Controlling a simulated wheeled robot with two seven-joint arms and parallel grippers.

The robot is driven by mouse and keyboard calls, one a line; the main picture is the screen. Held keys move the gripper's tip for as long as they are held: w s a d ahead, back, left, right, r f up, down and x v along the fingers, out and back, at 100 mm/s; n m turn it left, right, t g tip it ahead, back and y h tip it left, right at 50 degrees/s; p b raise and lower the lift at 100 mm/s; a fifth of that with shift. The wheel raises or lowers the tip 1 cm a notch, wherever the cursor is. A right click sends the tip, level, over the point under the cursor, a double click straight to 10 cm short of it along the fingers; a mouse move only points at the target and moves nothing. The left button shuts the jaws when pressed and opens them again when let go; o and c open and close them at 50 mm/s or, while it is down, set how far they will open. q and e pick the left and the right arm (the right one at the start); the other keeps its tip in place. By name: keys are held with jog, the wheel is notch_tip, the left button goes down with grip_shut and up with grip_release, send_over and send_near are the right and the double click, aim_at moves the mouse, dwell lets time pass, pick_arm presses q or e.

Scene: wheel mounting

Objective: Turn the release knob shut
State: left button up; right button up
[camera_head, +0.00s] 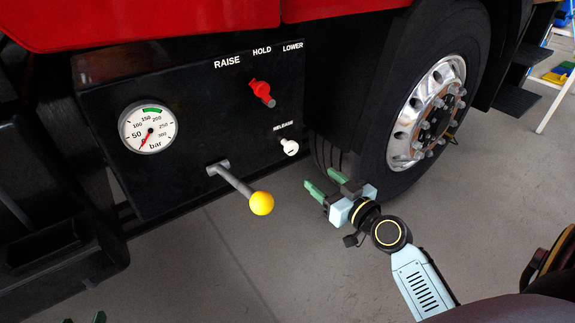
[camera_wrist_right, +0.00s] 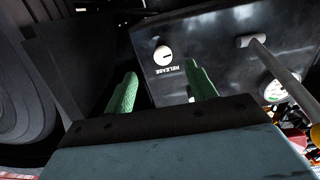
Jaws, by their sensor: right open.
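The release knob (camera_head: 290,147) is a small white round knob with a dark mark, below the RELEASE label on the black control panel (camera_head: 190,190). It also shows in the right wrist view (camera_wrist_right: 163,55), beyond the gap between the fingertips. My right gripper (camera_head: 320,178) is open and empty, with green fingers. It is below and to the right of the knob, apart from it.
A red knob (camera_head: 262,92) sits above the release knob. A pressure gauge (camera_head: 148,127) is at the left. The truck wheel (camera_head: 430,110) stands close at the right. The floor in front is clear.

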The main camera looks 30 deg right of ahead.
jog(key=r, duration=0.1)
send_near(294, 151)
jog(key=w, duration=0.3)
jog(key=shift+t, duration=0.3)
jog(key=w, duration=0.4)
jog(key=w+b, duration=0.1)
jog(key=w, duration=0.1)
jog(key=shift+w+a+f, duration=0.2)
jog(key=shift+w+a, duration=0.05)
jog(key=shift+a, duration=0.15)
pick_arm(q)
notch_tip(294, 151, up, 6)
jog(key=d+t+h, duration=0.1)
jog(key=t, duration=0.2)
jog(key=shift+w+r+t, duration=0.15)
jog(key=shift+w+t, duration=0.1)
jog(key=shift+t, duration=0.05)
pick_arm(e)
jog(key=shift+w, duration=0.7)
pick_arm(q)
jog(key=shift+d, duration=0.1)
pick_arm(e)
jog(key=c, duration=1)
